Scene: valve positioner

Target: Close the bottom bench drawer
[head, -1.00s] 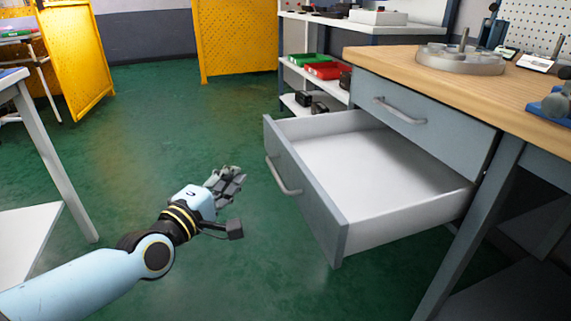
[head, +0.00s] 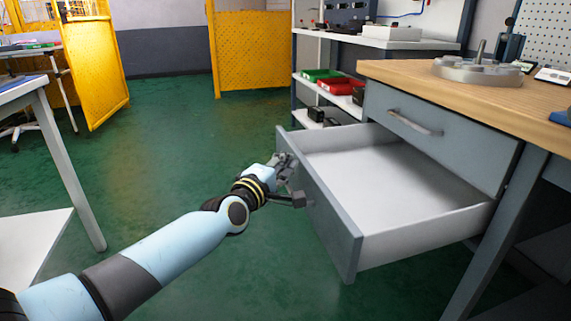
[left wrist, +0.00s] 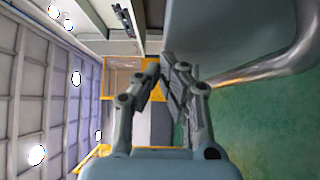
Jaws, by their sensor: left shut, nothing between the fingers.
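The bottom bench drawer (head: 332,221) is pulled far out of the bench, with a grey front and an empty white interior. My left gripper (head: 284,161) is at the outer face of the drawer front, near its far end, and hides the drawer's handle in the head view. In the left wrist view its fingertips (left wrist: 165,70) are together and empty. They are beside the grey drawer front (left wrist: 215,35), and the silver handle (left wrist: 290,62) is at the right, outside the fingers. Whether the fingers touch the front is unclear. My right gripper is not in view.
The upper drawer (head: 440,135) is shut under the wooden bench top (head: 410,72). A shelf (head: 345,98) with green and red bins stands behind. A white table (head: 38,82) is at the left. Green floor (head: 160,150) lies clear in between.

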